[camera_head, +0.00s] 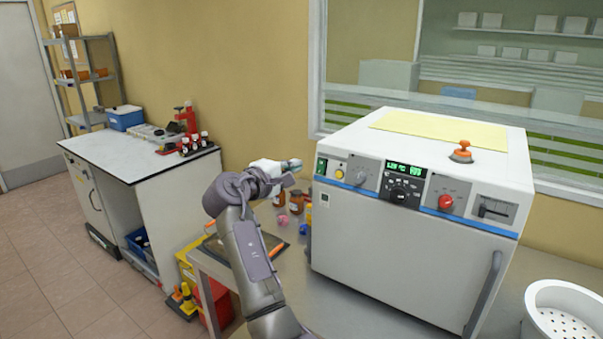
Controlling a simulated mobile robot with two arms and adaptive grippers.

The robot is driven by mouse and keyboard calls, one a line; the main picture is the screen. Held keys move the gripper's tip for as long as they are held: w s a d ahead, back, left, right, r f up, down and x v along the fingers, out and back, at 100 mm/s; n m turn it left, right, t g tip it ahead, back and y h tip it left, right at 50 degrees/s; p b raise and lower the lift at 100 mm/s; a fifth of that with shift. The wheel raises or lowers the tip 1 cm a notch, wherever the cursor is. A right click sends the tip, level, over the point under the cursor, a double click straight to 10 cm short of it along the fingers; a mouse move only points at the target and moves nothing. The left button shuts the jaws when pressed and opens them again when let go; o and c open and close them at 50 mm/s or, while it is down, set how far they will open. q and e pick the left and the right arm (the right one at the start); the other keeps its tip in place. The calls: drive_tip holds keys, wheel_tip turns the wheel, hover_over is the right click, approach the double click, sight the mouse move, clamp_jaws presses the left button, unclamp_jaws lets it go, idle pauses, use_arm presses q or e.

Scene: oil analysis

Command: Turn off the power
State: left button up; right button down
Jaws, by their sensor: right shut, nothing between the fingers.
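A white, box-shaped instrument (400,240) stands on the metal table. A green power switch (321,166) sits at the left end of its front panel. The panel's display (406,170) is lit with green digits. My right gripper (297,163) is shut and empty, just left of the switch, with its tips pointing toward it. A small gap shows between tips and switch in the picture. My left gripper is not in view.
Small brown bottles (296,202) stand on the table below my gripper. A white perforated basket (565,318) is at the lower right.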

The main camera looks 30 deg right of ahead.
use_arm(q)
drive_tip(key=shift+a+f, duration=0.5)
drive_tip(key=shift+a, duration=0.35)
use_arm(e)
drive_tip(key=a, duration=0.1)
drive_tip(key=s+a+r, duration=0.1)
drive_tip(key=shift+a, duration=0.35)
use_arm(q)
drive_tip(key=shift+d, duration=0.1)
use_arm(e)
drive_tip(key=shift+s+a, duration=0.1)
